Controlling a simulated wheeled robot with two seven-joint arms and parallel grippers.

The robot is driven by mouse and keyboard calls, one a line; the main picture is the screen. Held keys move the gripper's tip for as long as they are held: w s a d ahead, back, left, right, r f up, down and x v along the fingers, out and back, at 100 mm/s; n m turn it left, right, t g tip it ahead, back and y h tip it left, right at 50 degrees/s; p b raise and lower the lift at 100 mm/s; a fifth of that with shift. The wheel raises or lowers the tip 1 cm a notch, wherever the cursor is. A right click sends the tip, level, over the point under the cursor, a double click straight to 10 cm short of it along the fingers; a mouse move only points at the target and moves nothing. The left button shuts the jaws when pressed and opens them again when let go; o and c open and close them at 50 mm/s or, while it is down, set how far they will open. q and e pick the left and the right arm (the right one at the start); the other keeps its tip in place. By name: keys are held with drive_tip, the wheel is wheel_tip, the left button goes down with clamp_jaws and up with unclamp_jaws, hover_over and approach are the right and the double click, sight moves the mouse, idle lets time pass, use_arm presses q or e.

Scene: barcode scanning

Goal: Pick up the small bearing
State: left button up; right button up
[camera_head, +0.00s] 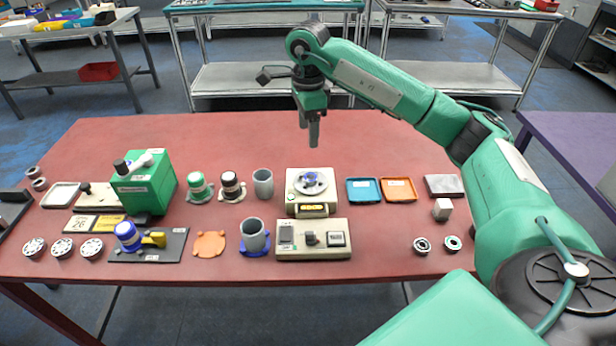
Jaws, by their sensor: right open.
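I cannot tell which one the task means. My right gripper (309,132) points down in the air over the middle back of the table, above and behind the white scale (311,197). It is open with nothing visible between its fingers, well apart from both rings. My left gripper is not in view.
A metal cube (442,209) and grey block (445,186) stand behind the rings. A blue tray (364,190) and orange tray (398,189) are right of the scale. The table between control box and rings is clear.

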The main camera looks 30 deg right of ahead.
hover_over(310, 177)
drive_tip(key=f, duration=0.8)
drive_tip(key=shift+w+f+p, duration=0.2)
drive_tip(key=shift+w+p, duration=0.05)
drive_tip(key=shift+p, duration=0.05)
drive_tip(key=f, duration=0.3)
drive_tip(key=f+p, duration=0.1)
drive_tip(key=f, duration=0.1)
drive_tip(key=shift+s, duration=0.25)
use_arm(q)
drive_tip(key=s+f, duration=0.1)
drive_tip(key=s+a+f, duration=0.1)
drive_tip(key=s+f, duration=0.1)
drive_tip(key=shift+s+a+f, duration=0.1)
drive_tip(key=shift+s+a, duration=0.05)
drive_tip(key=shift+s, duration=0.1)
use_arm(e)
drive_tip(key=shift+r, duration=0.1)
drive_tip(key=shift+c, duration=0.4)
drive_tip(key=c, duration=1)
